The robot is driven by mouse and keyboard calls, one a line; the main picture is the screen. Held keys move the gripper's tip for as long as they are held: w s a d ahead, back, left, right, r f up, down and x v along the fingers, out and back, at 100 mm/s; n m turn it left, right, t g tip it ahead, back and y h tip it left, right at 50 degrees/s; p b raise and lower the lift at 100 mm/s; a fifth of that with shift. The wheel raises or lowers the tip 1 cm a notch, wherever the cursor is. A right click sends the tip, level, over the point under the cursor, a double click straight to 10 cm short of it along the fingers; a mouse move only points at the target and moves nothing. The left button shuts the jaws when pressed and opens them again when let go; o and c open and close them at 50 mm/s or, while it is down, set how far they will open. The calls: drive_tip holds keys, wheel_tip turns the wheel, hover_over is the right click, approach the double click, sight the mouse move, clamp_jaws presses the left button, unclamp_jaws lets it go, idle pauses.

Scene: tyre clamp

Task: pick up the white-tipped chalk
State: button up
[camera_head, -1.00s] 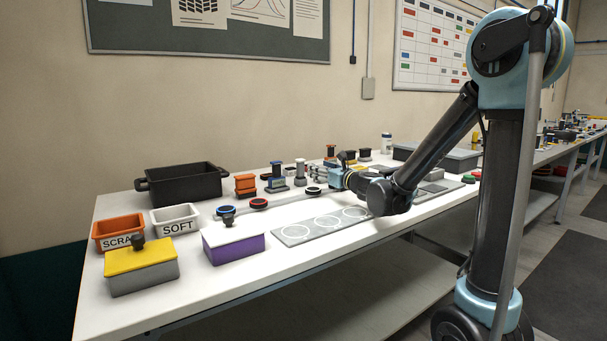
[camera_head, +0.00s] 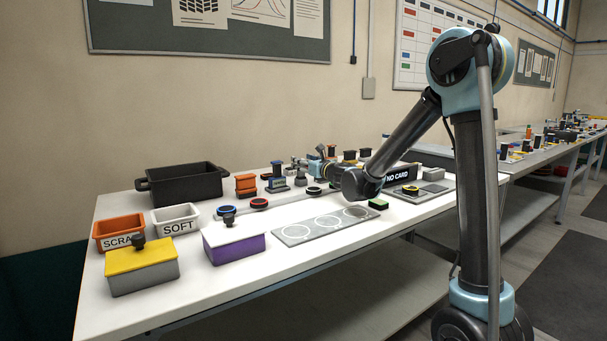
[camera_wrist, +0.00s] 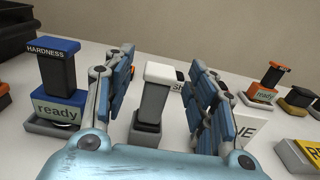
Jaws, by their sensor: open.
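In the wrist view, a dark upright block with a pale band at its top (camera_wrist: 158,92) stands on a small grey base between my fingers. It may be the white-tipped chalk; no separate chalk stick can be made out. My gripper (camera_wrist: 162,62) is open, with one blue-padded finger on each side of the block and a visible gap to each. In the head view my gripper (camera_head: 312,158) is low over the back of the table, small and partly hidden by my wrist.
A blue HARDNESS block marked "ready" (camera_wrist: 60,85) stands close left of my fingers. An orange-topped "ready" block (camera_wrist: 267,85) and signs stand at right. In the head view, a black bin (camera_head: 185,183) and a grey plate with circles (camera_head: 300,233) lie left and in front.

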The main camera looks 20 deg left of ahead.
drive_tip(key=shift+x, duration=0.95)
drive_tip(key=c, duration=1.2)
drive_tip(key=shift+o, duration=0.2)
wheel_tip(320, 180, up, 10)
drive_tip(key=o, duration=0.4)
drive_tip(key=shift+c, duration=1.4)
